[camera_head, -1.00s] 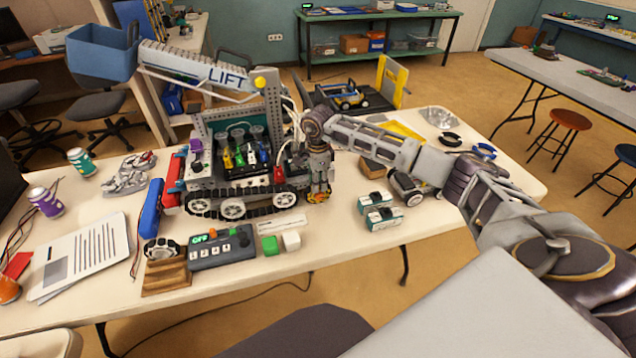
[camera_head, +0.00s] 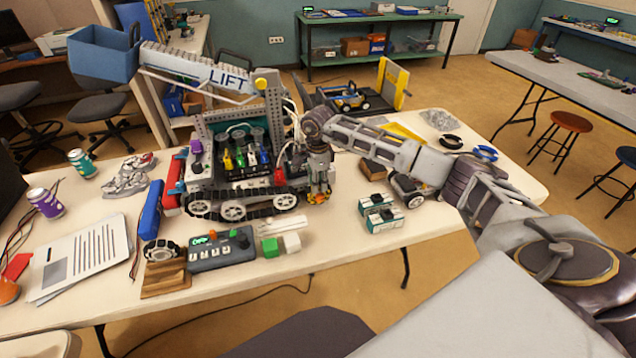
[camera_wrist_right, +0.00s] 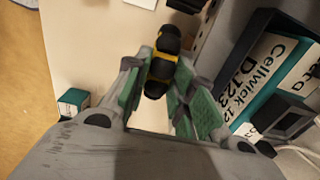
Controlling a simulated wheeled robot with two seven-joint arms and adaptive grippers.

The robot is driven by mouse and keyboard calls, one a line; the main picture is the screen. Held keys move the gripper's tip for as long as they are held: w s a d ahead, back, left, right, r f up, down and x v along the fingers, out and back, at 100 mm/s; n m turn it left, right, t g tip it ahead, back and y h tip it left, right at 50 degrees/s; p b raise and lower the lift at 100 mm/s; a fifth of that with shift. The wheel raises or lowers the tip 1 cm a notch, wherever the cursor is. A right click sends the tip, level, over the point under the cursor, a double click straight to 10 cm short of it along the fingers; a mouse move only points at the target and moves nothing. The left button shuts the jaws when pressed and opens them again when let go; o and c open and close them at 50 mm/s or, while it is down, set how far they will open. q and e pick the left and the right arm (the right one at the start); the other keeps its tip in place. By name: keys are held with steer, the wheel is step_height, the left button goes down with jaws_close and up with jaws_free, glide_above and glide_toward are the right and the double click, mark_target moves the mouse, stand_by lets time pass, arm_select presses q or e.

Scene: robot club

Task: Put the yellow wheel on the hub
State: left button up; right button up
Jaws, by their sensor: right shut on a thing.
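The yellow wheel (camera_wrist_right: 160,67), with black tread and yellow bands, sits between the green-padded fingers of my right gripper (camera_wrist_right: 163,78) in the right wrist view. The gripper is shut on it. In the head view, my right gripper (camera_head: 319,187) points down just right of the tracked robot's (camera_head: 232,206) front end, with the wheel (camera_head: 318,198) low at its fingertips. I cannot tell from the pictures which part is the hub, or whether the wheel touches anything. My left gripper is not in view.
A control box (camera_head: 222,250), a wooden block (camera_head: 165,280) and green and white cubes lie at the table's front. The table's front right is clear.

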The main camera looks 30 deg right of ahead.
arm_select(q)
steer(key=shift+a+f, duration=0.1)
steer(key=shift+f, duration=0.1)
arm_select(e)
steer(key=shift+w, duration=0.3)
steer(key=o, duration=1.1)
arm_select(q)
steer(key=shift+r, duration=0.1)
arm_select(e)
steer(key=shift+r, duration=0.15)
steer(key=shift+r+p, duration=0.8)
steer(key=shift+r, duration=0.75)
steer(key=shift+r+p, duration=0.4)
steer(key=shift+r, duration=0.35)
steer(key=shift+r+p, duration=0.35)
steer(key=shift+r, duration=0.25)
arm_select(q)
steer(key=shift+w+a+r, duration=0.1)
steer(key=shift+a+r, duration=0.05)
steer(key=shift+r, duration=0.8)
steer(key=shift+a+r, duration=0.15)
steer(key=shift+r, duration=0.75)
arm_select(e)
steer(key=shift+r, duration=0.5)
